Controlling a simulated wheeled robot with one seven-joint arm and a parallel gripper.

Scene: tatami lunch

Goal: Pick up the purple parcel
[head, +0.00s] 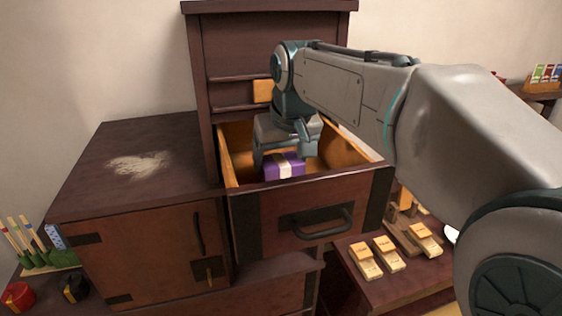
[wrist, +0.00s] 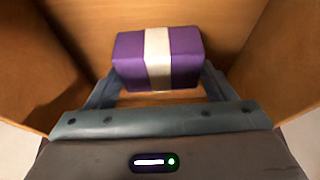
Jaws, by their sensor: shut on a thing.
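The purple parcel (head: 279,168) is a small box with a cream band around its middle. In the head view it is inside the open drawer (head: 308,208) of the dark wooden chest. My gripper (head: 286,155) reaches down into the drawer from above and is shut on the parcel. In the wrist view the parcel (wrist: 130,62) sits between the two fingers of my gripper (wrist: 158,80), with the drawer's wooden inside around it. I cannot tell whether the parcel touches the drawer floor.
The drawer walls stand close around my gripper. A low cabinet top (head: 90,180) with a pale powdery patch is at the left. Several pale wooden blocks (head: 388,254) lie on a low table at the right. Coloured sticks (head: 33,236) stand at the far left.

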